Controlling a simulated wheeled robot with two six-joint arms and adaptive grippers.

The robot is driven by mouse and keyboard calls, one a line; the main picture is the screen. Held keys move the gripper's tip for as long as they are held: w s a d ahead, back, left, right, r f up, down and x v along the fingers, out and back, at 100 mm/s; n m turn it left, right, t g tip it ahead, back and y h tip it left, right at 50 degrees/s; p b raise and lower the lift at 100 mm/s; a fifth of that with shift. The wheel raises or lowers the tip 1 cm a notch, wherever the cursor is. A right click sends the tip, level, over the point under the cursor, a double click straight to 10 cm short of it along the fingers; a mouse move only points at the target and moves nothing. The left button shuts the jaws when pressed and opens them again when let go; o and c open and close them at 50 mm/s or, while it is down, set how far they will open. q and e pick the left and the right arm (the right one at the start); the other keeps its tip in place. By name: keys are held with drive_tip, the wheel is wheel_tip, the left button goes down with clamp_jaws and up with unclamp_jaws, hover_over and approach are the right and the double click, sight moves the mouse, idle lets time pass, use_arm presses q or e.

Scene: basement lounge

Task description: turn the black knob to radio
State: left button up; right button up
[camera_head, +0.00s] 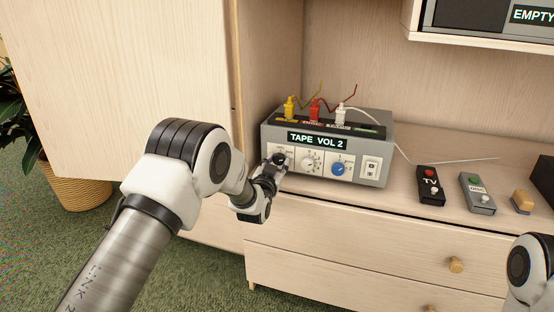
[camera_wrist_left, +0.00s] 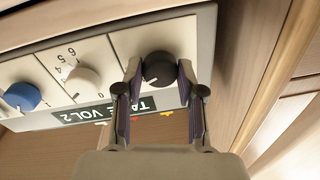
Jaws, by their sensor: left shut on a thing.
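The black knob (camera_head: 279,159) is at the left end of the front panel of a grey box (camera_head: 378,149). A dark display on the box reads "TAPE VOL 2". My left gripper (camera_head: 275,168) is at the knob. In the left wrist view the two fingers of the left gripper (camera_wrist_left: 159,76) are on either side of the black knob (camera_wrist_left: 160,66) and closed on it. A small pale mark shows on the knob's face, toward the lower left. The labels around the knob are too small or hidden to read. My right gripper is out of frame.
Yellow, red and white plugs stand on top. Remotes labelled TV (camera_head: 431,186) and DISC (camera_head: 477,193) lie on the cabinet top to the right.

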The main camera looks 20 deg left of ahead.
use_arm(q)
drive_tip(key=shift+m+p, duration=0.75)
drive_tip(key=shift+m, duration=1.45)
drive_tip(key=o, duration=1.1)
drive_tip(key=shift+f, duration=0.1)
drive_tip(key=shift+o, duration=0.2)
drive_tip(key=s, duration=1.2)
drive_tip(key=shift+f, duration=0.25)
